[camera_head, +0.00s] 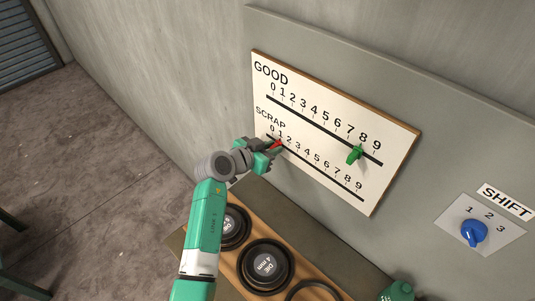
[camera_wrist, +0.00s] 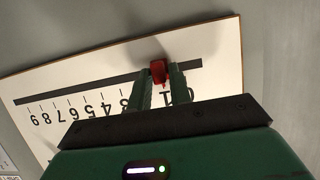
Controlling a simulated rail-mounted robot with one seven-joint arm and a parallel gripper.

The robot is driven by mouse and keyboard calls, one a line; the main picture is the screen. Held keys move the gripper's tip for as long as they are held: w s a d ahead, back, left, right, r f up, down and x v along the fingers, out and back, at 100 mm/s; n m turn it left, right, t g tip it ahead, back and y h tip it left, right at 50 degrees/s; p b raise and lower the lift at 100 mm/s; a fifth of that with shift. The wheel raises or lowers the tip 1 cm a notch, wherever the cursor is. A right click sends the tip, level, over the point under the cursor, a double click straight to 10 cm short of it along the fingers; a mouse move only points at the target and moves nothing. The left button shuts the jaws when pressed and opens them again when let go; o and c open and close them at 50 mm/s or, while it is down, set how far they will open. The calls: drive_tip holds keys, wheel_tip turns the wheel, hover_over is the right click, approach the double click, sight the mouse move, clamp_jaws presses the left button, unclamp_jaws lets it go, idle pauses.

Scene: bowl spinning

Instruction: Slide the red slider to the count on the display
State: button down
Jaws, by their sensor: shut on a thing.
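The white board (camera_head: 320,125) on the wall carries two scales from 0 to 9, GOOD above and SCRAP below. The red slider (camera_head: 278,143) is on the SCRAP track, near its low end and close to the 1. It also shows in the wrist view (camera_wrist: 158,72), where the numbers appear upside down. My gripper (camera_head: 270,146) is shut on it, with a finger on each side; in the wrist view the fingers (camera_wrist: 161,85) cover part of the low numbers. No display with a count is in view.
A green slider (camera_head: 355,155) is on the GOOD track near 8. A blue knob (camera_head: 474,233) sits on the SHIFT plate at the right. Black round dies (camera_head: 266,267) rest on a wooden board below. A green object (camera_head: 398,291) is at the bottom edge.

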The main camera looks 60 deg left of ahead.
drive_tip(key=c, duration=1.4)
unclamp_jaws()
drive_tip(key=shift+c, duration=0.2)
drive_tip(key=shift+s+d, duration=0.1)
drive_tip(key=v, duration=0.7)
drive_tip(key=shift+s+r, duration=0.2)
drive_tip(key=shift+s, duration=0.05)
drive_tip(key=shift+d, duration=0.1)
